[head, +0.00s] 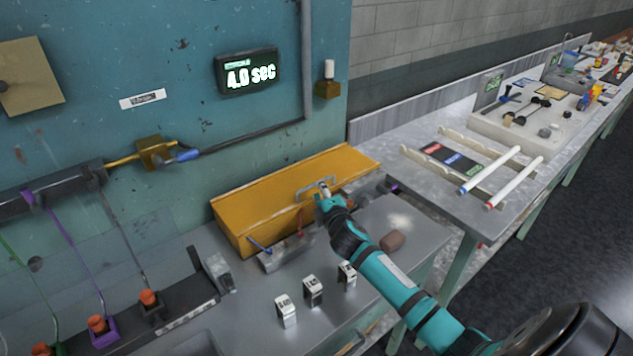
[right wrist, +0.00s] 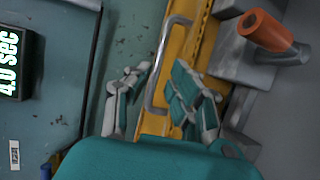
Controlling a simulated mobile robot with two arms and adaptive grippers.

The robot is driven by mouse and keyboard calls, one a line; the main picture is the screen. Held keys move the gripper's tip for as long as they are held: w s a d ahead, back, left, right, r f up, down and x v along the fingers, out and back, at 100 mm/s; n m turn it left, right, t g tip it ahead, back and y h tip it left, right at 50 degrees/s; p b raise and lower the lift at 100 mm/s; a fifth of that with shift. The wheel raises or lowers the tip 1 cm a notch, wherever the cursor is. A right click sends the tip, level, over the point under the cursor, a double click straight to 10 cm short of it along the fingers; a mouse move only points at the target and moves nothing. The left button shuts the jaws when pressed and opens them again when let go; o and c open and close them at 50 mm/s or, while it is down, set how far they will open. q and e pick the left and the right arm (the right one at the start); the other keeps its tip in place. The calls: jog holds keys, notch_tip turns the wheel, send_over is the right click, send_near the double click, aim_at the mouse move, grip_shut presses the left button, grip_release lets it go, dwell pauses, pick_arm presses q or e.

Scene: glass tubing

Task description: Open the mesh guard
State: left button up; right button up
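The guard shows in the head view as a yellow sheet-metal cover (head: 262,197) against the teal wall, lying low over the bench; I cannot make out any mesh. A grey bar handle (head: 313,187) is on its front part. In the right wrist view the yellow cover (right wrist: 191,32) runs up the middle, with its handle (right wrist: 161,65) standing off it. My right gripper (head: 326,190) is at the handle. In the right wrist view its fingers (right wrist: 157,98) are apart, with the handle's lower end between them; contact cannot be told. My left gripper is not in view.
Below the cover stand small blocks (head: 312,290) on the metal bench. A reddish-brown piece (head: 393,240) lies right of my gripper. A wall display (head: 248,72) reads 4.0 sec. A second bench (head: 440,195) with tubes (head: 490,170) is at the right.

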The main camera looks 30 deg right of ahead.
jog(key=x, duration=0.4)
jog(key=shift+w+r, duration=0.1)
jog(key=shift+w, duration=0.05)
jog(key=shift+w+d, duration=0.15)
jog(key=shift+w, duration=0.2)
jog(key=shift+w+d+f, duration=0.1)
jog(key=shift+w+f, duration=0.1)
jog(key=shift+w, duration=0.05)
grip_shut()
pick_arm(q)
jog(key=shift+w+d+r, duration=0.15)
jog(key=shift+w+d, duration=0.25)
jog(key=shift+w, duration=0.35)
